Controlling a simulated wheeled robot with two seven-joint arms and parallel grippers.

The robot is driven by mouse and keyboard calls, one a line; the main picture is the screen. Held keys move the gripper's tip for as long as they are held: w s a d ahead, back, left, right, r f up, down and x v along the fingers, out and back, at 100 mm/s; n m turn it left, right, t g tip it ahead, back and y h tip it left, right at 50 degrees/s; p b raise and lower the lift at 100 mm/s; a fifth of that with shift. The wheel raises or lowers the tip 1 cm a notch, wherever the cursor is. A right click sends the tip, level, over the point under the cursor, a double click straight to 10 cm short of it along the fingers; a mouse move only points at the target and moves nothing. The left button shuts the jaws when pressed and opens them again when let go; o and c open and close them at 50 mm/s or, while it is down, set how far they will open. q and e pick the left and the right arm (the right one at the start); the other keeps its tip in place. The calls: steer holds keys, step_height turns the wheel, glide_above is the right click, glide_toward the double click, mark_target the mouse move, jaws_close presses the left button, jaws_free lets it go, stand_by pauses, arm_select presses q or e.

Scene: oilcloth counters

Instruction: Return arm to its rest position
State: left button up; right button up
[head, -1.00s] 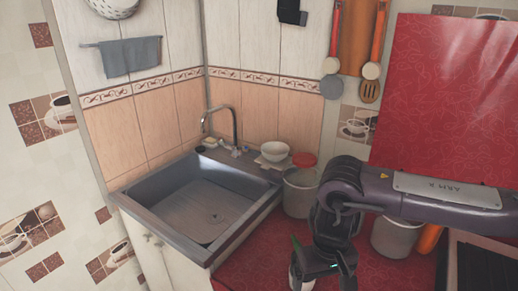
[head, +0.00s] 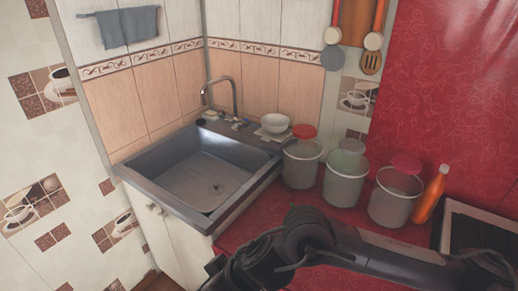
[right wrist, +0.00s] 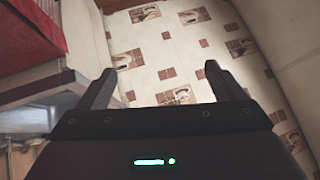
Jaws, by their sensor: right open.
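My right arm (head: 370,250) comes in from the right in the head view, low over the front of the red counter. Its gripper end is at the lower middle, near the sink cabinet's front corner, and its fingers are hard to make out there. In the right wrist view my right gripper (right wrist: 160,68) is open, with its two dark fingers wide apart. Nothing is between them; tiled wall shows beyond. My left gripper is not in view.
A grey sink (head: 200,178) is left of the arm. Several buckets, including a grey one (head: 345,178), stand behind the arm beside an orange bottle (head: 428,195). A white bowl (head: 275,123) sits at the sink's back corner. The red counter (head: 238,233) is partly bare.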

step_height(320, 180, up, 8)
steer(key=w+a+m+t+y, duration=0.2)
steer(key=t+y, duration=0.1)
steer(key=t, duration=0.2)
steer(key=w+d+f+m+t+h, duration=0.25)
steer(key=d+m+h, duration=0.2)
steer(key=d, duration=0.65)
steer(key=s+d+f+m+g+h, duration=0.1)
steer(key=s+d+f+g+h, duration=0.1)
steer(key=s+d+f, duration=0.4)
steer(key=s+d+f+m+g+h, duration=0.1)
steer(key=s+d+f+g+h, duration=0.15)
steer(key=d, duration=0.55)
steer(key=s+d+f+g+h, duration=0.1)
steer(key=s+d+f+h, duration=0.15)
steer(key=d+f, duration=0.4)
step_height(320, 180, down, 26)
steer(key=s+f+g, duration=0.1)
steer(key=s+g, duration=0.1)
steer(key=s+d+f, duration=0.2)
steer(key=s+f, duration=0.7)
steer(key=s, duration=0.1)
steer(key=s+d+f, duration=0.2)
steer(key=s+f, duration=0.7)
steer(key=f, duration=0.1)
steer(key=shift+s+g, duration=0.4)
